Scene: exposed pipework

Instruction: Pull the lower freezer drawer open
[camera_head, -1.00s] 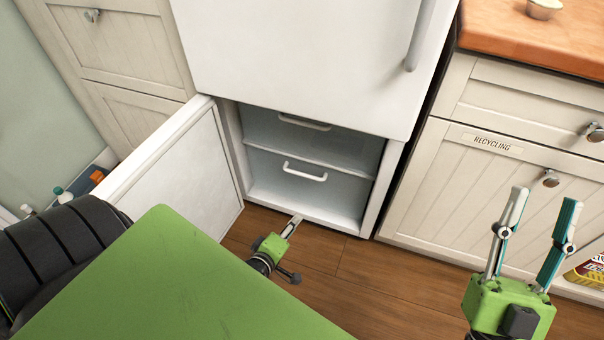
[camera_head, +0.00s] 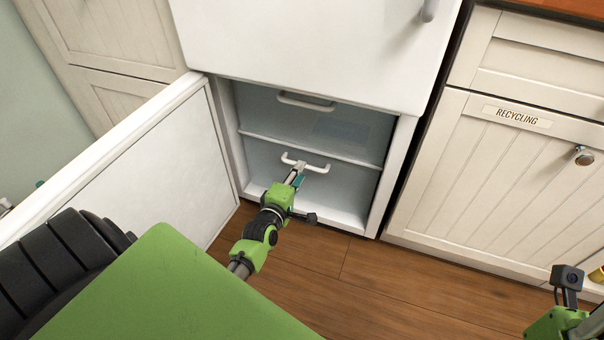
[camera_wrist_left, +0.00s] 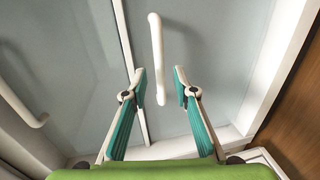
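The lower freezer drawer (camera_head: 335,188) is a pale translucent front inside the open freezer compartment, with a white bar handle (camera_head: 318,168). The handle also shows in the left wrist view (camera_wrist_left: 157,60), running lengthwise ahead of the fingers. My left gripper (camera_head: 298,172) is at the handle in the head view. In the left wrist view my left gripper (camera_wrist_left: 160,78) is open, with the handle's near end between its fingertips; neither finger is clearly touching it. My right gripper is mostly out of frame at the bottom right, where part of its green body (camera_head: 560,322) shows; its fingers are hidden.
The upper drawer handle (camera_head: 306,101) is above the lower one. The freezer door (camera_head: 150,170) stands open on the left. A cabinet labelled RECYCLING (camera_head: 500,170) stands on the right. Wooden floor (camera_head: 370,285) in front is clear.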

